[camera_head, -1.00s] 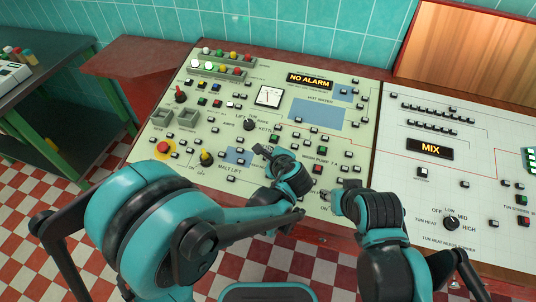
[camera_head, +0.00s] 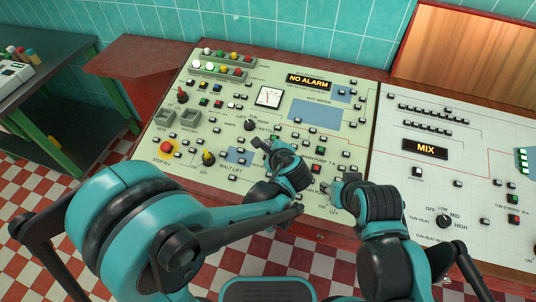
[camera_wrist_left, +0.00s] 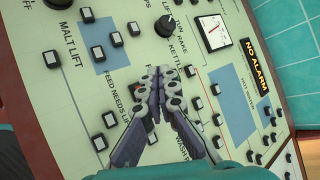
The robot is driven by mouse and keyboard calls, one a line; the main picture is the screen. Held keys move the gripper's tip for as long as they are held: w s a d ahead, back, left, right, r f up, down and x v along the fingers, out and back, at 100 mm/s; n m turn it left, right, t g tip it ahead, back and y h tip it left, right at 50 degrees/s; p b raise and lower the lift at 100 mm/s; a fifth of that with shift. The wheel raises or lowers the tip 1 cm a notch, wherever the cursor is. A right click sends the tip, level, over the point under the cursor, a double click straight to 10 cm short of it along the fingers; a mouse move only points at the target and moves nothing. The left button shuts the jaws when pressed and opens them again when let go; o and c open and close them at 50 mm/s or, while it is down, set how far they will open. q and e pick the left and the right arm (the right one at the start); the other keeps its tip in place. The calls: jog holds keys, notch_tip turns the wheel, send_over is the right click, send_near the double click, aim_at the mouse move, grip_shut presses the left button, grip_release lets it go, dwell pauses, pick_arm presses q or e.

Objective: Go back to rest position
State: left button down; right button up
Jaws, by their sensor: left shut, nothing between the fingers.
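My left gripper (camera_head: 262,146) is above the middle of the pale green control panel (camera_head: 222,122), in front of the meter. In the left wrist view its two fingers (camera_wrist_left: 166,74) meet at the tips with nothing between them, over the buttons between the MALT LIFT and KETTLE labels. I cannot tell whether the tips touch the panel. My right gripper (camera_head: 338,188) is at the panel's lower right, near the seam with the white panel. It is small and partly hidden by its own wrist, so its jaw state is unclear.
A NO ALARM display (camera_head: 309,82) and a meter (camera_head: 269,97) are on the green panel. A red stop button (camera_head: 167,147) is at left. A dark green table (camera_head: 60,62) stands far left.

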pick_arm(q)
jog(key=shift+a, duration=0.1)
jog(key=s+a+r+n+g+h, duration=0.1)
jog(key=s+a+r+n, duration=0.1)
jog(key=s+a+n, duration=0.7)
jog(key=s+a+r+n+g+h, duration=0.2)
jog(key=s+a+n, duration=0.6)
jog(key=n, duration=0.4)
jog(key=shift+s+a+r+n, duration=0.3)
jog(key=shift+s+a+r, duration=0.15)
jog(key=shift+r, duration=0.25)
